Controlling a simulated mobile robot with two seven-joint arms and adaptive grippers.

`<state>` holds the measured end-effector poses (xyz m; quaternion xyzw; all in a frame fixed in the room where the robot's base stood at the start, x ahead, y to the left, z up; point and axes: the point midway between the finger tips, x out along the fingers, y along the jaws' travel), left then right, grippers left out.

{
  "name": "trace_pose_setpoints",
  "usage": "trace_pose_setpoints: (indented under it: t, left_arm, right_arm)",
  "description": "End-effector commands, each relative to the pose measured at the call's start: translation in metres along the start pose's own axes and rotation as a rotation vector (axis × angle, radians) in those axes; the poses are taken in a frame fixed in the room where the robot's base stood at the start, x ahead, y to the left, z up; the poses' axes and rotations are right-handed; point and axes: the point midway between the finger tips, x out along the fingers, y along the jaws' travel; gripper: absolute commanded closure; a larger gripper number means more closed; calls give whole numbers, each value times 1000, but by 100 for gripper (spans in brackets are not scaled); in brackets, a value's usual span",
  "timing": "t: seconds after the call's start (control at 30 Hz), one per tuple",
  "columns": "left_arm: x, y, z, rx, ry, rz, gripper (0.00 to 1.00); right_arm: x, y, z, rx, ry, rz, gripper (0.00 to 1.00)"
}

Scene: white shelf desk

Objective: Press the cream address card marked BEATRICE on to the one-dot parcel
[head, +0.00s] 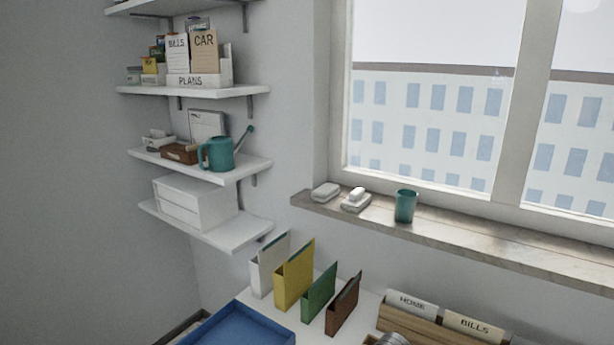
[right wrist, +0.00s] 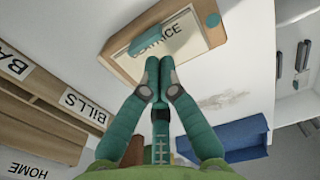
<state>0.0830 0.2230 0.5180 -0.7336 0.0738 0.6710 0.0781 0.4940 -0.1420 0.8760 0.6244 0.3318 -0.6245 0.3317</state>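In the right wrist view a brown parcel (right wrist: 131,71) lies on the white desk top, with one teal dot (right wrist: 212,20) at its right corner. My left gripper is in neither view. The head view shows neither card nor parcel.
A wooden file box (head: 425,327) with HOME and BILLS cards stands on the desk; its side shows in the right wrist view. A blue tray (head: 238,330) and several upright folders (head: 294,276) stand to its left. Shelves and a windowsill (head: 470,243) are above.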

Motion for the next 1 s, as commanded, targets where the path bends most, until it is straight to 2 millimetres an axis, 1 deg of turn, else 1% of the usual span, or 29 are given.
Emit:
trace_pose_setpoints:
  t: [0.27, 1.0]
  left_arm:
    - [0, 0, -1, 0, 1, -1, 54]
    - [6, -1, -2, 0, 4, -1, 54]
  right_arm:
    - [1, 0, 0, 0, 0, 0, 100]
    - [12, 0, 0, 0, 0, 0, 100]
